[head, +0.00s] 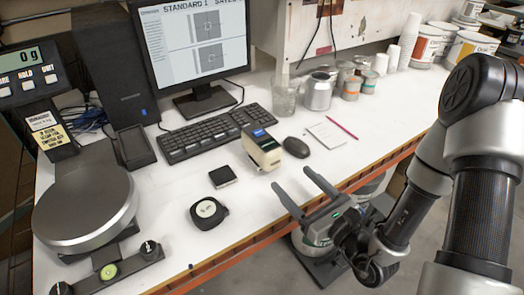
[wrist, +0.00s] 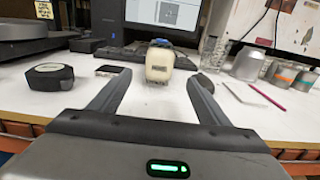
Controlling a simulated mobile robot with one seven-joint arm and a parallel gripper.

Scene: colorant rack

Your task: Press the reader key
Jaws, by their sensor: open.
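The reader (head: 263,148) is a small cream handheld device with a dark top and a small blue screen. It stands on the white bench in front of the keyboard. In the wrist view the reader (wrist: 159,62) is upright, beyond and between my fingertips, with blue on top. Its key cannot be made out clearly. My gripper (head: 296,192) is at the bench's front edge, on the near side of the reader and apart from it. In the wrist view my gripper (wrist: 158,78) has its two fingers wide apart with nothing between them.
A tape measure (head: 208,212) and a small black box (head: 222,176) lie left of the reader. A mouse (head: 296,147) is close on its right. The keyboard (head: 213,133) and monitor (head: 195,45) are behind. A scale (head: 85,208) stands at left.

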